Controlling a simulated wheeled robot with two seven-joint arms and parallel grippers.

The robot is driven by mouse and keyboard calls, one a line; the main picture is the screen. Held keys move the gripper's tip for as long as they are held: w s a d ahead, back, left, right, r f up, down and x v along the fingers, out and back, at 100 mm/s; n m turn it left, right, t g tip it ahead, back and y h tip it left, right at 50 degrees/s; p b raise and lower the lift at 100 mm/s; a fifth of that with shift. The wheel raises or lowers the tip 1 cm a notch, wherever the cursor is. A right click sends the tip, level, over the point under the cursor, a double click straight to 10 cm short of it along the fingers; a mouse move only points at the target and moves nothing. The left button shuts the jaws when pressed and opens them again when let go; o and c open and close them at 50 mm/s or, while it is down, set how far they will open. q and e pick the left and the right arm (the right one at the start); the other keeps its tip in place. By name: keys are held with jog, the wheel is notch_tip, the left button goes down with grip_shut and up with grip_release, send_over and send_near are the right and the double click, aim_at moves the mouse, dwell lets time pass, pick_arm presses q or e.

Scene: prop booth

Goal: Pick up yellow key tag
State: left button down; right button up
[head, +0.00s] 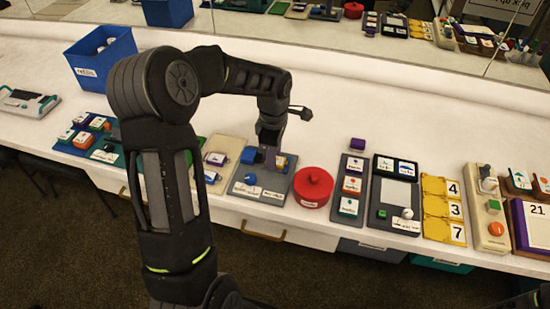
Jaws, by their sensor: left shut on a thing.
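My left gripper (269,155) reaches down over a grey tray (240,187) in the middle of the counter. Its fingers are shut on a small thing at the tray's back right. A small yellow patch, which looks like the yellow key tag (281,161), shows right at the fingertips; the fingers hide most of it. I cannot tell whether it is clear of the tray. Blue pieces (249,155) and white labels lie on the same tray. My right gripper is out of view.
A round red lidded pot (313,187) stands close to the right of the tray. Further right are a grey tray with cards (350,190), a dark tray (396,192) and a yellow number board (443,208). A blue bin (101,57) stands back left. The counter behind is clear.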

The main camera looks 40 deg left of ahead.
pick_arm(q)
notch_tip(320, 180, up, 10)
jog(key=shift+b, duration=0.35)
dwell(0.5)
jog(key=w+d+m, duration=0.2)
jog(key=d+m, duration=0.6)
jog(key=m, duration=0.3)
jog(key=w+d+m, duration=0.2)
jog(key=d+m, duration=0.6)
jog(key=m, duration=0.2)
jog(key=shift+d+f+m, duration=0.25)
jog(key=shift+d+m, duration=0.15)
